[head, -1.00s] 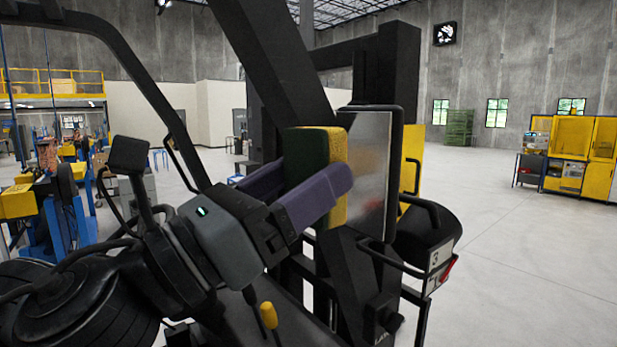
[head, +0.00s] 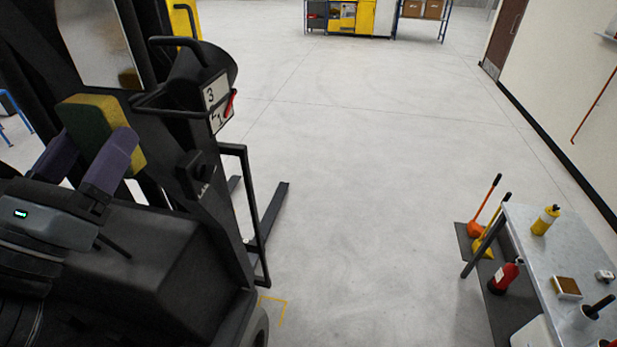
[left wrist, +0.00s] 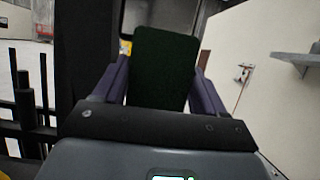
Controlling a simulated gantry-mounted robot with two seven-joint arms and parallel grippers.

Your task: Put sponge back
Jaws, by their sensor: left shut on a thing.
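My left gripper (head: 90,148), with purple fingers, is shut on a sponge (head: 102,118) with a dark green side and a yellow side. It holds the sponge in the air beside the forklift's black frame at the left of the head view. In the left wrist view the sponge's dark green face (left wrist: 165,68) stands upright between the two fingers (left wrist: 163,85). A grey-topped table (head: 548,262) stands at the lower right of the head view, far from the gripper. A small white tray with a brown top (head: 567,286) lies on it. My right gripper is not in view.
A yellow bottle (head: 545,219) and dark-handled items (head: 592,311) stand on the table. A red fire extinguisher (head: 504,277), an orange tool (head: 480,222) and a yellow tool (head: 488,238) are by its left side. The floor between forklift and table is clear.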

